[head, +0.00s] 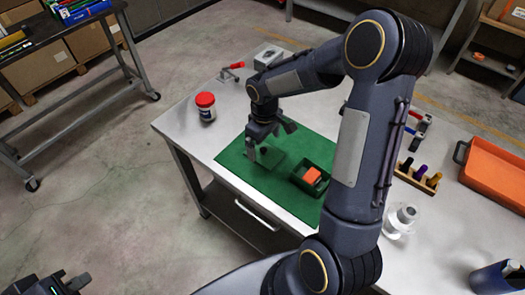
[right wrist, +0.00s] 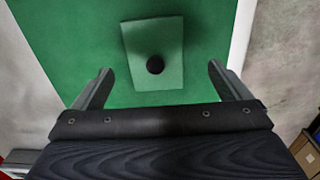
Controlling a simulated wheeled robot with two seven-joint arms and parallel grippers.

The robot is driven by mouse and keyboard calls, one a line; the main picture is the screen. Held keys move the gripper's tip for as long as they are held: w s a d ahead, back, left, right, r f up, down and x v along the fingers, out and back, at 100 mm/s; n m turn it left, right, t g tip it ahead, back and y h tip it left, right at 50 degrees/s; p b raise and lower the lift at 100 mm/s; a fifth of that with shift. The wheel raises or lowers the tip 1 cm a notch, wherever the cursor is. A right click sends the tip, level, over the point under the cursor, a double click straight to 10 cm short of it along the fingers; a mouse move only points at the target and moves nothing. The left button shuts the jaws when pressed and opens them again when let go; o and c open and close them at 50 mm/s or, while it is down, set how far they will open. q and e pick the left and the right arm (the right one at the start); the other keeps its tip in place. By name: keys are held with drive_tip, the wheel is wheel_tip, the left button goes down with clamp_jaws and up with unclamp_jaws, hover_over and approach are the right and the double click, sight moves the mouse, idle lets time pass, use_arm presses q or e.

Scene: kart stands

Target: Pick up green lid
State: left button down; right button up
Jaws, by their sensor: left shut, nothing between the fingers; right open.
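The green lid (head: 274,165) is a flat square plate with a round black knob, lying on the green mat (head: 232,160). In the right wrist view the lid (right wrist: 170,75) lies ahead, between and beyond the fingertips. My right gripper (head: 267,148) is open and empty above the lid; its fingers (right wrist: 160,75) stand either side of the lid and apart from it. The arm partly covers the lid in the head view. My left gripper (head: 62,286) is shut and empty at the lower left, away from the table.
A dark green box (head: 298,180) holding an orange block (head: 312,175) stands right of the lid. A red-capped jar (head: 206,107) stands at the table's left. A wooden holder (head: 417,180), a white flanged part (head: 401,220) and an orange tray (head: 495,172) are to the right.

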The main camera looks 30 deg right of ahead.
sight(263, 149)
drive_tip(key=f, duration=0.1)
drive_tip(key=f+p, duration=0.1)
drive_tip(key=f, duration=0.1)
drive_tip(key=w+f, duration=0.1)
drive_tip(key=f, duration=0.1)
drive_tip(key=shift+d+f, duration=0.15)
drive_tip(key=shift+d, duration=0.05)
drive_tip(key=shift+c, duration=0.2)
drive_tip(key=c, duration=1)
